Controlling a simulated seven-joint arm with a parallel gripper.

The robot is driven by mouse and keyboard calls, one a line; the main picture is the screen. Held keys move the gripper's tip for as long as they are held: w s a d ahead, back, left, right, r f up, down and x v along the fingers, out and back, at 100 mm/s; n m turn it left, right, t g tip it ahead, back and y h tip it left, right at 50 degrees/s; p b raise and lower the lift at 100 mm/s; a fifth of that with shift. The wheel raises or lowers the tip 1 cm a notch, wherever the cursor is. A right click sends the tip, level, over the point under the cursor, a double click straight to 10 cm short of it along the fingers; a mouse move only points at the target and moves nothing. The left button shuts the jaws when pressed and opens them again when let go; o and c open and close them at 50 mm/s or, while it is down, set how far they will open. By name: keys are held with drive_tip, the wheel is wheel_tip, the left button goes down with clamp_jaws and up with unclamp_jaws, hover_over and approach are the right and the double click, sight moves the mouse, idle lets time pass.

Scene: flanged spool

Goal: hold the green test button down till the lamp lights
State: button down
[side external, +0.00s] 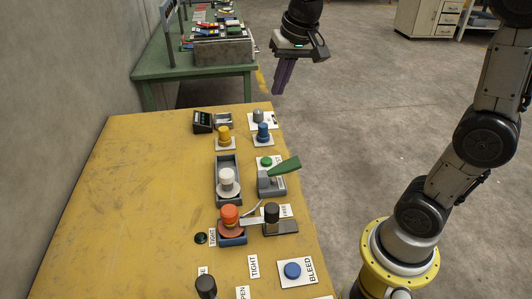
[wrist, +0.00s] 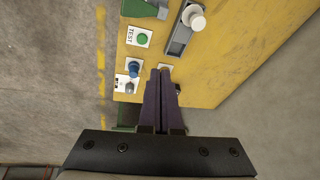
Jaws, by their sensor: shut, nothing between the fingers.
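The green test button (side external: 266,161) sits on a white plate near the right edge of the yellow table, just behind the green-handled lever. In the wrist view the button (wrist: 142,40) shows whole beside the word TEST. My gripper (side external: 278,93) is shut and empty, in the air off the table's far right corner, apart from the button. Its purple fingers (wrist: 160,71) lie together in the wrist view, with the button ahead of them and slightly left. A small dark round piece (side external: 201,238) near a TIGHT label looks unlit; I cannot tell whether it is the lamp.
The green-handled lever (side external: 284,172) stands close in front of the button. Blue (side external: 263,132) and yellow (side external: 224,134) knobs stand behind it. A white knob in a grey slot (side external: 228,180) is to its left. The left half of the table (side external: 130,190) is clear.

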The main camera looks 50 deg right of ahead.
drive_tip(key=w+d+f+m+g, duration=0.2)
drive_tip(key=w+d+f, duration=0.3)
drive_tip(key=w+f, duration=0.3)
drive_tip(key=g, duration=0.2)
hover_over(266, 160)
wheel_tip(266, 160, down, 7)
wheel_tip(266, 160, down, 14)
drive_tip(key=shift+f, duration=0.1)
